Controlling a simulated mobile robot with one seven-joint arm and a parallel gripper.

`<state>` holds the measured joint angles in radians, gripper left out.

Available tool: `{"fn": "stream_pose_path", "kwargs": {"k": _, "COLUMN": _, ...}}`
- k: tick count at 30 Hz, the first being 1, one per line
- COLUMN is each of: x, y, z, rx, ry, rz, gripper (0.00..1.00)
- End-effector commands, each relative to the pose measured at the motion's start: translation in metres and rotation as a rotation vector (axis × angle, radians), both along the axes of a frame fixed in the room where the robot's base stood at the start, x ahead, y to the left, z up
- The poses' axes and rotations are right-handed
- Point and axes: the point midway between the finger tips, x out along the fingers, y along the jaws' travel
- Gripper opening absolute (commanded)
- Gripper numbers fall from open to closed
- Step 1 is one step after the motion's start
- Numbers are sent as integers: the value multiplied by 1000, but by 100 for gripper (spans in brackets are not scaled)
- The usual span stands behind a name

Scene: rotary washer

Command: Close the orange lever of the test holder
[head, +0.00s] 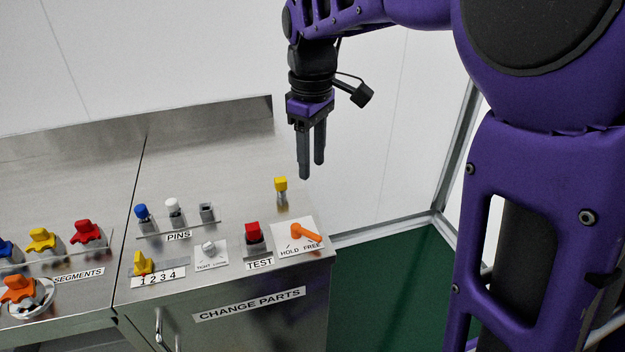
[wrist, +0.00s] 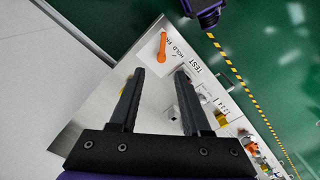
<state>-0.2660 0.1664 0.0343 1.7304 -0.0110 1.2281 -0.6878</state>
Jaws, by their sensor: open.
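The orange lever (head: 305,233) sits on the white HOLD/FREE plate (head: 288,247) at the right front corner of the metal bench. It points toward the FREE side. In the wrist view the orange lever (wrist: 162,47) shows beyond the fingertips, near the bench corner. A red part (head: 253,231) stands in the holder at the TEST label, left of the lever. My gripper (head: 312,175) is open and empty, pointing down above the back right of the bench, apart from the lever. It also shows in the wrist view (wrist: 160,72).
A yellow-topped peg (head: 280,186) stands on the bench below my gripper. A small TIGHT knob (head: 209,247) is left of the TEST holder. Green floor (head: 395,280) lies right of the bench.

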Motion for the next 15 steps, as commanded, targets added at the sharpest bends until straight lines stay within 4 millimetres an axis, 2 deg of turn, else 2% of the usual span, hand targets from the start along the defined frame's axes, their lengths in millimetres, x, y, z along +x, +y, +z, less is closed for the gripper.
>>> {"fn": "stream_pose_path", "kwargs": {"k": 5, "x": -5, "y": 2, "z": -15, "rx": 0, "ry": 24, "rz": -6, "gripper": 48}}
{"fn": "stream_pose_path", "kwargs": {"k": 15, "x": -5, "y": 1, "z": -86, "rx": -2, "ry": 24, "rz": -4, "gripper": 48}}
